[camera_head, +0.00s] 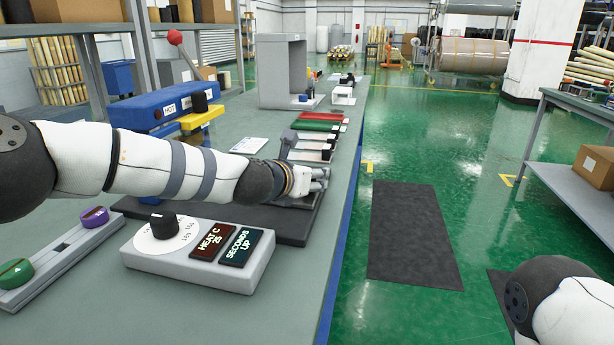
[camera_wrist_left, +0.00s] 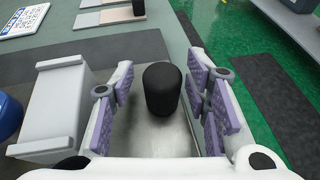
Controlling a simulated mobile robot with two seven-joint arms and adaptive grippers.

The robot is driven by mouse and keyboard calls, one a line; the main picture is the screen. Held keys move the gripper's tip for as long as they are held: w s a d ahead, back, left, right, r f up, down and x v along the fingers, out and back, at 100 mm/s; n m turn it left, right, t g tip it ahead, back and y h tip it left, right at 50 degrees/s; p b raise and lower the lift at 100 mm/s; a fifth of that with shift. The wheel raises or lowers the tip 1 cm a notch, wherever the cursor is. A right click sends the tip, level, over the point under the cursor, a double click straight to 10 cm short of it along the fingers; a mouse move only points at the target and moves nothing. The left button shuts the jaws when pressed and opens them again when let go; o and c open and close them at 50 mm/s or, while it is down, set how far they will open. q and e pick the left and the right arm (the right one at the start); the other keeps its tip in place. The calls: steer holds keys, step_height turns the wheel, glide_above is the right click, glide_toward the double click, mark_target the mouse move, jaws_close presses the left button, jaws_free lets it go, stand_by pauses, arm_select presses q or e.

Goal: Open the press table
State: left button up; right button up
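My left gripper (camera_head: 314,181) is low over the right end of this base. In the left wrist view a black upright knob (camera_wrist_left: 162,90) stands on a grey metal plate (camera_wrist_left: 150,135), between the spread purple finger pads. The gripper is open, with gaps visible beside the knob. My right gripper is out of view.
A control box (camera_head: 200,254) with a dial and HEAT and SECONDS displays stands in front of the press. A tray (camera_head: 55,262) with green and purple pieces lies left of it. Sample plates (camera_head: 318,140) and a grey frame (camera_head: 283,72) stand farther back. Green floor is open at right.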

arm_select(q)
steer(key=v, duration=1.1)
steer(key=shift+s+a+r, duration=0.2)
steer(key=shift+s, duration=0.2)
